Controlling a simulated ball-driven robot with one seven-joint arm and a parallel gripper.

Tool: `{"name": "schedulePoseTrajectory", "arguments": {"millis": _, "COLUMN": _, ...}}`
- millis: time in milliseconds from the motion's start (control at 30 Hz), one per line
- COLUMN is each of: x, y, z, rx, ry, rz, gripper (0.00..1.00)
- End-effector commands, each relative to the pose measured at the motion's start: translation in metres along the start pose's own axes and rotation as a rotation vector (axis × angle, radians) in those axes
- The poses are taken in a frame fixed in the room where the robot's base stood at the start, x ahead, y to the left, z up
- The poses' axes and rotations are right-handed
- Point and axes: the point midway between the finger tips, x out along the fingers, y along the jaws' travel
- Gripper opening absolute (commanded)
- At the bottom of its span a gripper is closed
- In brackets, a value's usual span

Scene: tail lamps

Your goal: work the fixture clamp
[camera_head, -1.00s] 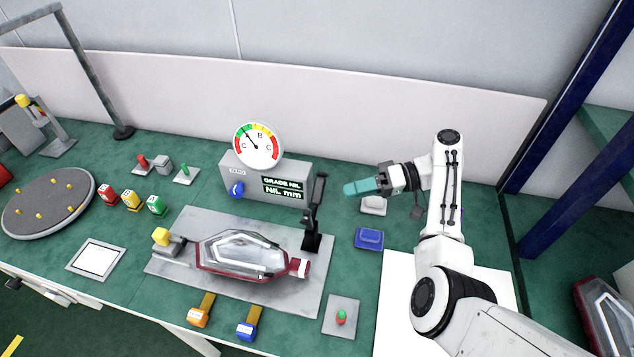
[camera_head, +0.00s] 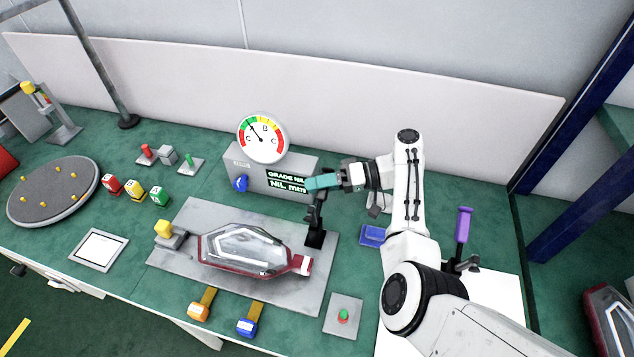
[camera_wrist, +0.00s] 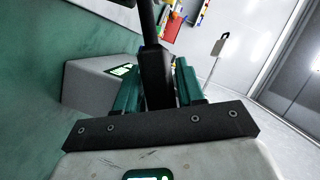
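The fixture clamp (camera_head: 314,237) stands at the right end of the grey fixture plate (camera_head: 190,268), its black lever upright. A red-rimmed tail lamp (camera_head: 245,252) lies on the plate to the left of the clamp. My gripper (camera_head: 310,182) has teal fingers and is at the upper part of the lever. In the wrist view, the black lever (camera_wrist: 156,75) stands between the two fingers (camera_wrist: 157,88), close to both. Whether they press on it is not clear. The gripper hides part of the lever in the head view.
Behind the clamp is a grey gauge box (camera_head: 262,178) with a dial and display. A blue block (camera_head: 372,235) and a pad with a red-and-green button (camera_head: 343,314) are to the right. A purple-handled tool (camera_head: 463,225) stands further right.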

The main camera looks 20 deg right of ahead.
Motion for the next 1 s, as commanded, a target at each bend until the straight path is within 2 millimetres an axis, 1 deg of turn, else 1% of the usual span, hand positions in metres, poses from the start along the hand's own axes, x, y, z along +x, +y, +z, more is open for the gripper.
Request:
{"name": "schedulePoseTrajectory", "arguments": {"millis": 100, "x": 0.0042, "y": -0.0001, "z": 0.0000, "rx": 0.000, "ry": 0.000, "rz": 0.000, "gripper": 0.38}}
{"name": "schedulePoseTrajectory", "arguments": {"millis": 333, "x": 0.0045, "y": 0.0000, "z": 0.0001, "rx": 0.000, "ry": 0.000, "rz": 0.000, "gripper": 0.38}}
{"name": "schedulePoseTrajectory", "arguments": {"millis": 733, "x": 0.0042, "y": 0.0001, "z": 0.0001, "rx": 0.000, "ry": 0.000, "rz": 0.000, "gripper": 0.00}}
{"name": "schedulePoseTrajectory", "arguments": {"millis": 1000, "x": 0.0040, "y": 0.0001, "z": 0.0002, "rx": 0.000, "ry": 0.000, "rz": 0.000, "gripper": 0.00}}
